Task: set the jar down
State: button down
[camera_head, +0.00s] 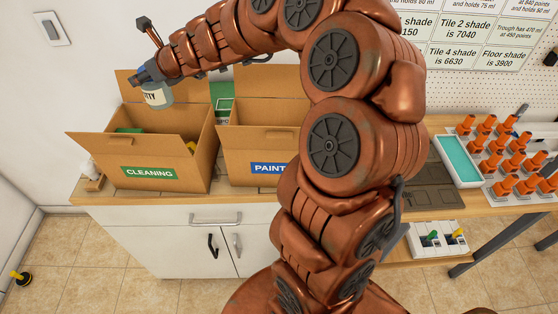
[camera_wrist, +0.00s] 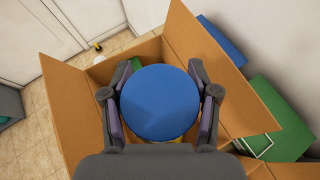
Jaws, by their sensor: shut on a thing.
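The jar (camera_head: 158,97) is grey with a white label of which "TTY" shows, and it has a blue lid (camera_wrist: 160,102). My gripper (camera_head: 147,76) is shut on the jar near its lid, with a finger on each side in the wrist view. It holds the jar upright over the open cardboard box marked "CLEANING" (camera_head: 150,155), near the far side of its opening. The box walls also surround the jar in the wrist view (camera_wrist: 75,105). The jar hides much of the box's inside, so I cannot tell how far its base is from anything below.
A green item (camera_head: 129,130) and a yellow item (camera_head: 191,147) show inside the CLEANING box. A second open box marked "PAINT" (camera_head: 250,140) stands to its right. Orange-topped items (camera_head: 495,145) fill the bench at right.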

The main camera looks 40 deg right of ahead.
jog(key=shift+w+d+f+b, duration=0.2)
jog(key=shift+d+b, duration=0.15)
jog(key=shift+d, duration=0.3)
jog(key=d+n+y+b, duration=0.2)
jog(key=d+b, duration=0.4)
jog(key=s+d+f+n+g+y+b, duration=0.55)
jog(key=s+d+f+b, duration=0.45)
jog(key=s, duration=0.4)
jog(key=shift+n+g, duration=0.25)
jog(key=shift+n, duration=0.6)
jog(key=shift+s+d+f+b, duration=0.1)
jog(key=shift+s+f+b, duration=0.3)
jog(key=shift+f, duration=1.95)
jog(key=shift+s+d+f+b, duration=0.15)
jog(key=shift+s+f, duration=0.35)
jog(key=shift+f, duration=1.8)
jog(key=shift+s+a+f+b, duration=0.1)
jog(key=shift+s+f+b, duration=0.3)
jog(key=shift+f, duration=1.95)
